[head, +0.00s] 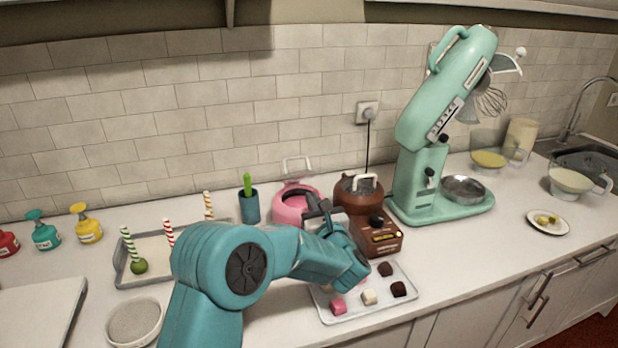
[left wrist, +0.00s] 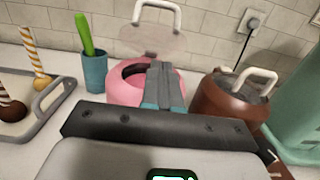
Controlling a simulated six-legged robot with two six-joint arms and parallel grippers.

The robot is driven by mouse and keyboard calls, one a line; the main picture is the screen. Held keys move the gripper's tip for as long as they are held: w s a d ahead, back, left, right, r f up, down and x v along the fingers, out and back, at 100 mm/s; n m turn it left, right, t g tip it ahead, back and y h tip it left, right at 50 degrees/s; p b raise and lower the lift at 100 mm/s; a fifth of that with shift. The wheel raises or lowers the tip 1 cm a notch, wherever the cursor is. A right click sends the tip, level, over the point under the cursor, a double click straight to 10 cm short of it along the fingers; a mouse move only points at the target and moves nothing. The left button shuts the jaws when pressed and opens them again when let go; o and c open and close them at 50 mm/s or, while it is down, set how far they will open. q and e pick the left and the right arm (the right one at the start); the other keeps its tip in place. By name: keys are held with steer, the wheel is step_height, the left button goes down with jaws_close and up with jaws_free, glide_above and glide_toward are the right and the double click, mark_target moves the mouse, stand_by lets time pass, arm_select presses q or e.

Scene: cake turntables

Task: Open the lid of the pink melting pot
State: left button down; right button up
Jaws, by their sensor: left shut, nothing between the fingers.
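The pink melting pot (head: 290,209) stands near the back wall, partly hidden behind my left gripper. It also shows in the left wrist view (left wrist: 118,92). Its clear lid (left wrist: 155,37) with a white handle is raised upright at the back, and the dark inside of the pot shows. The lid's handle also shows in the head view (head: 296,163). My left gripper (left wrist: 161,66) is shut and empty, its fingertips in front of the pot's opening; whether they touch the pot I cannot tell. It also shows in the head view (head: 321,204). My right gripper is not in view.
A brown melting pot (head: 358,192) with its lid down stands close on the right. A teal cup (head: 249,207) with a green tool is on the left. A mint stand mixer (head: 420,180) stands further right. A tray of sweets (head: 345,312) lies in front.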

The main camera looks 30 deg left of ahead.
mark_target(304, 175)
arm_select(q)
steer(key=shift+w+a+r+p, duration=0.7)
steer(key=shift+w+a+r, duration=0.1)
steer(key=shift+a+r, duration=0.2)
steer(key=shift+w+a+r, duration=0.15)
steer(key=shift+a+r, duration=0.2)
steer(key=shift+r, duration=0.15)
steer(key=shift+w, duration=0.1)
steer(key=shift+w+a+f, duration=0.1)
steer(key=shift+f, duration=0.05)
